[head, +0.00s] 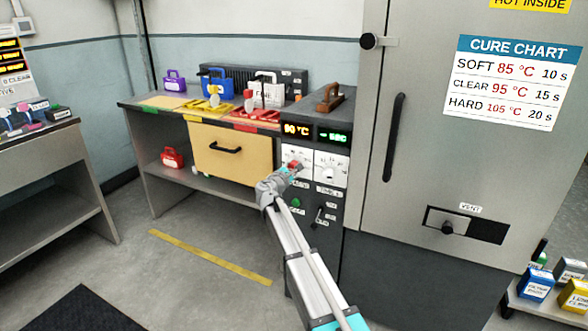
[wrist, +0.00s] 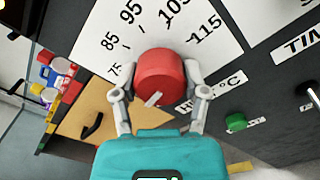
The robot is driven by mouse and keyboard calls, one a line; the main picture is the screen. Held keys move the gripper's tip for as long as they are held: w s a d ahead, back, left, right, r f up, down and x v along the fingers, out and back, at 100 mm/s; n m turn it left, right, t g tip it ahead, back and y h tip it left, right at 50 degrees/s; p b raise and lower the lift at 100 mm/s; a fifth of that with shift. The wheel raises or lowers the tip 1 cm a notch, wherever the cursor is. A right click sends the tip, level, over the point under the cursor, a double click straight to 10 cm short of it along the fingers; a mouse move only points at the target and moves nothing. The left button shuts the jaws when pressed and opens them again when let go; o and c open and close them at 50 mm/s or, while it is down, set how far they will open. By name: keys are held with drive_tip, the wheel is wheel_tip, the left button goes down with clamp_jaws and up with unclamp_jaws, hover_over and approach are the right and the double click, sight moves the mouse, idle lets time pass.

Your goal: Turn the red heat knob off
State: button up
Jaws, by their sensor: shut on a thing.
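The red heat knob (wrist: 160,76) sits on a white dial plate (wrist: 98,32) with printed numbers from 75 to 115. In the wrist view my gripper (wrist: 161,92) has a finger on each side of the knob and is shut on it. A pale mark shows at the knob's lower edge. In the head view the knob (head: 294,165) is small and partly hidden by my gripper (head: 287,173). The orange display (head: 296,129) above it appears to read 90 °C.
A white timer dial (head: 331,166) is right of the heat knob. A green button (wrist: 236,121) and a dark knob (wrist: 313,93) are close by. The oven door (head: 440,150) with its black handle (head: 394,135) stands at right. A workbench (head: 155,108) with coloured cases is at left.

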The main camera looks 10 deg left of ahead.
drive_tip(key=o, duration=1.1)
drive_tip(key=shift+o, duration=0.2)
drive_tip(key=v, duration=1.2)
